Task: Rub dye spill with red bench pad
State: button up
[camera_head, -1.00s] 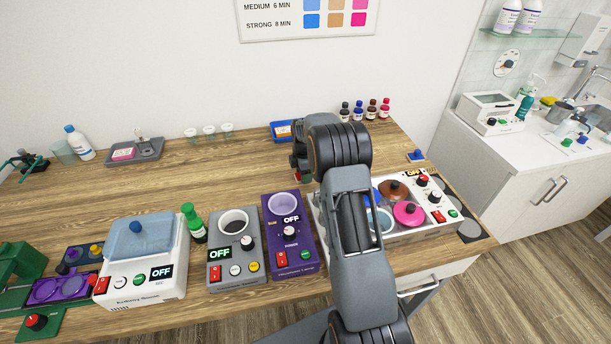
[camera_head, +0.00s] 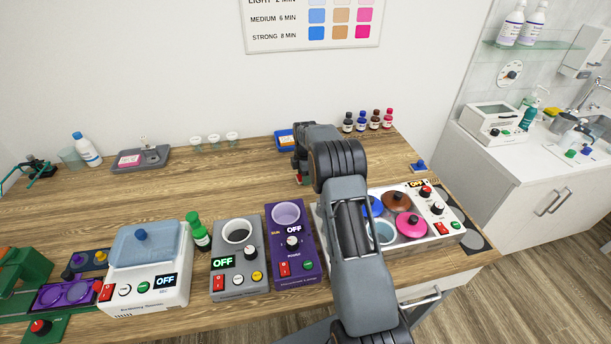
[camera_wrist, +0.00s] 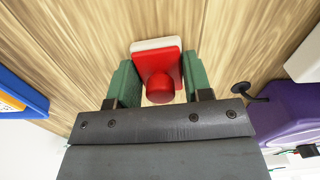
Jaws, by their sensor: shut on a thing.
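The red bench pad (camera_wrist: 157,64) shows in the wrist view, with a red knob on top and a pale layer at its far edge. My gripper (camera_wrist: 158,72) is shut on it, one green finger at each side. Wood grain of the bench lies around the pad; I cannot tell whether it touches the surface. In the head view my gripper (camera_head: 301,172) is over the bench, behind the purple device, and my arm partly hides it. I see no dye spill in either view; it may be hidden under the pad or arm.
The purple device (camera_head: 289,268) stands close in front of my gripper, beside a grey heater (camera_head: 236,285). A white dye-pot unit (camera_head: 452,238) is on the right. A blue tray (camera_head: 281,146) and several small bottles (camera_head: 361,125) stand behind. Bare wood (camera_head: 140,198) lies to the left.

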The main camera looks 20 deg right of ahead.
jog(key=shift+r+p, duration=1.7)
jog(key=shift+r, duration=1.3)
jog(key=shift+r, duration=0.1)
jog(key=shift+r+p, duration=1)
jog(key=shift+r, duration=0.4)
jog(key=shift+a, duration=0.1)
